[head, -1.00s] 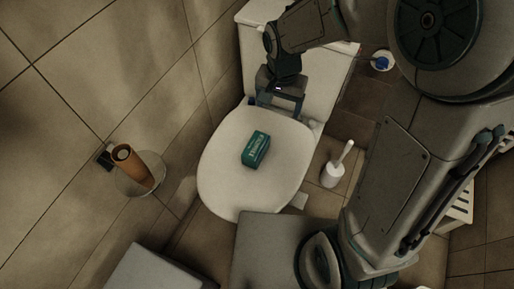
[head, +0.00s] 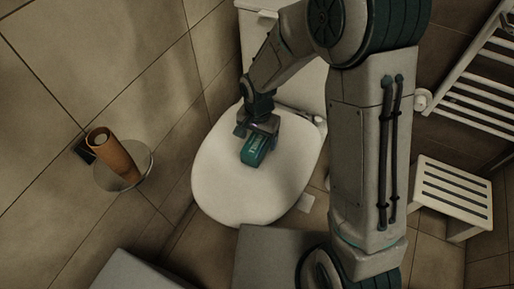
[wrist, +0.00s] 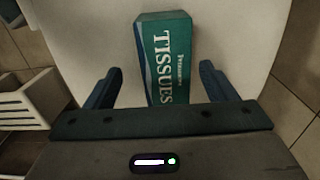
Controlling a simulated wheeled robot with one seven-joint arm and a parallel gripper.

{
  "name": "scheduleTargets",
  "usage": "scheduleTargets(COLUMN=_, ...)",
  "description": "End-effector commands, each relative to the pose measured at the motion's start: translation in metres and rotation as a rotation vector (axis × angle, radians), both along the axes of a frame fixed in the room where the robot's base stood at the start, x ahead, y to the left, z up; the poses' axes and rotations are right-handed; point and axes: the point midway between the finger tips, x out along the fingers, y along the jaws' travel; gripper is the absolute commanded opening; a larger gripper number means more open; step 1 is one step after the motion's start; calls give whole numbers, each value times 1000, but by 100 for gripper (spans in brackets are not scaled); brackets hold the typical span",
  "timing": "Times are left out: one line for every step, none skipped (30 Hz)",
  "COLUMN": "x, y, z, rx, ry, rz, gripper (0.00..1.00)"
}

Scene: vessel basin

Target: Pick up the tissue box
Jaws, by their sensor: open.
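The tissue box (head: 256,152) is green with white "TISSUES" lettering and lies on the closed white toilet lid (head: 235,195). In the wrist view the tissue box (wrist: 166,56) sits between the two fingers, with a gap on each side; its near end is hidden behind my gripper's body. My gripper (head: 257,133) is open, just above the box's far end in the head view. In the wrist view my gripper (wrist: 162,82) has its fingers spread on either side of the box, not closed on it.
A brown paper roll (head: 114,153) stands on a round wall shelf (head: 141,161) at left. A slatted white stool (head: 452,195) and a towel rail (head: 478,88) are at right. The toilet tank (head: 255,42) rises behind my arm.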

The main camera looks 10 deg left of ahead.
Motion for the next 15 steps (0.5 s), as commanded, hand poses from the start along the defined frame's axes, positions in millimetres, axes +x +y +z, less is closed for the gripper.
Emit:
scheduleTargets(x=0, y=0, z=-3, rx=-1, ry=1, rz=0, gripper=78)
scheduleTargets(x=0, y=0, z=-4, rx=-1, ry=1, rz=0, gripper=78)
scheduleTargets(x=1, y=0, z=-6, rx=-1, ry=1, rz=0, gripper=78)
scheduleTargets(x=1, y=0, z=-9, rx=-1, ry=1, rz=0, gripper=78)
scheduleTargets(x=2, y=1, z=-12, rx=-1, ry=1, rz=0, gripper=78)
scheduleTargets(x=3, y=1, z=-17, rx=-1, ry=1, rz=0, gripper=78)
scheduleTargets(x=4, y=2, z=-22, rx=-1, ry=1, rz=1, gripper=78)
scheduleTargets(x=5, y=3, z=-27, rx=-1, ry=1, rz=1, gripper=78)
scheduleTargets(x=7, y=4, z=-33, rx=-1, ry=1, rz=1, gripper=78)
scheduleTargets(x=9, y=5, z=-38, rx=-1, ry=1, rz=1, gripper=78)
scheduleTargets(x=8, y=4, z=-42, rx=-1, ry=1, rz=1, gripper=78)
scheduleTargets(x=8, y=4, z=-48, rx=-1, ry=3, rz=0, gripper=78)
scheduleTargets(x=8, y=4, z=-51, rx=-1, ry=3, rz=0, gripper=78)
scheduleTargets(x=8, y=4, z=-53, rx=-1, ry=1, rz=0, gripper=78)
scheduleTargets(x=8, y=4, z=-54, rx=0, ry=0, rz=1, gripper=78)
